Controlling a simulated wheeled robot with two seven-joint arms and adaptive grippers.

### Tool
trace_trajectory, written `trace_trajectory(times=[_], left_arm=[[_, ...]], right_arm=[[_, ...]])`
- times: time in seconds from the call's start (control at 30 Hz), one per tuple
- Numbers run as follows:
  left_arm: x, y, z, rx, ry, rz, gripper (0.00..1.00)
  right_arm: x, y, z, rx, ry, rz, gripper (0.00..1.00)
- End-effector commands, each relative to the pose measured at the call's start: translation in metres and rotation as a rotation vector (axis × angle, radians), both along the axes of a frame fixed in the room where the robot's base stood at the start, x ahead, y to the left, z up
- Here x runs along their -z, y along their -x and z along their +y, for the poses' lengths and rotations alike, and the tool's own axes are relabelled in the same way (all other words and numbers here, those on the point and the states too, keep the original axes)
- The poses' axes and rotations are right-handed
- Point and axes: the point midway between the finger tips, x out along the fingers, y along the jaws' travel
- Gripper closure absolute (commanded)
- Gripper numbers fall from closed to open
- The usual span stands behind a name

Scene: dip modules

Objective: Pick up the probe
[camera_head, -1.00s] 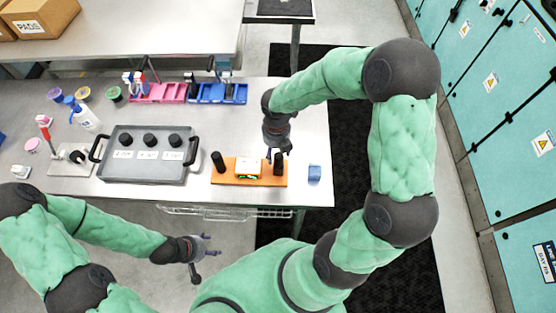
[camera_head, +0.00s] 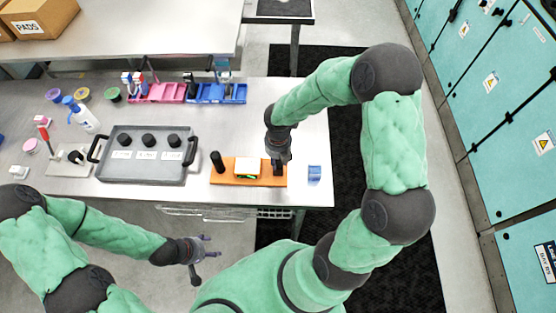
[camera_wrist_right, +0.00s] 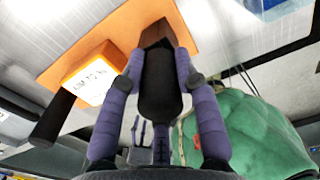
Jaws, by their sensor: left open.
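An orange stand (camera_head: 225,178) lies near the table's front edge, with a white-labelled orange block (camera_head: 247,168) at its middle. One black upright handle (camera_head: 217,161) stands at its left end. My right gripper (camera_head: 277,166) is over its right end, pointing down. In the right wrist view, its two purple fingers (camera_wrist_right: 160,65) stand on either side of a black handle (camera_wrist_right: 160,90), which looks like the probe. Their tips are close to it; whether they press on it is unclear. My left gripper (camera_head: 207,259) is open and empty, in front of the table.
A grey tray (camera_head: 145,171) with black knobs stands left of the stand. A small blue object (camera_head: 314,172) lies just to its right. Pink (camera_head: 160,95) and blue (camera_head: 222,95) racks stand behind. The table between racks and stand is clear.

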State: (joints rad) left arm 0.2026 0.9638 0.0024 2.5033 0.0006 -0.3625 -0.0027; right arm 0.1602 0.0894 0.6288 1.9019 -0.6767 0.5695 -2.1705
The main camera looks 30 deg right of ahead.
Motion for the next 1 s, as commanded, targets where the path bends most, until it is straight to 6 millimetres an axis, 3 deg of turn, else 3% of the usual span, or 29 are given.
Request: trace_trajectory(times=[0.43,0.8,1.0], left_arm=[[-0.002,0.000,0.000,0.000,0.000,0.000,0.38],[-0.014,0.000,0.000,0.000,0.000,0.000,0.38],[-0.016,0.000,0.000,0.000,0.000,0.000,0.38]], right_arm=[[-0.007,0.000,0.000,-0.001,0.001,-0.001,1.00],[-0.073,-0.001,0.000,0.000,0.001,-0.004,1.00],[-0.095,0.000,0.000,-0.001,0.001,0.000,1.00]])
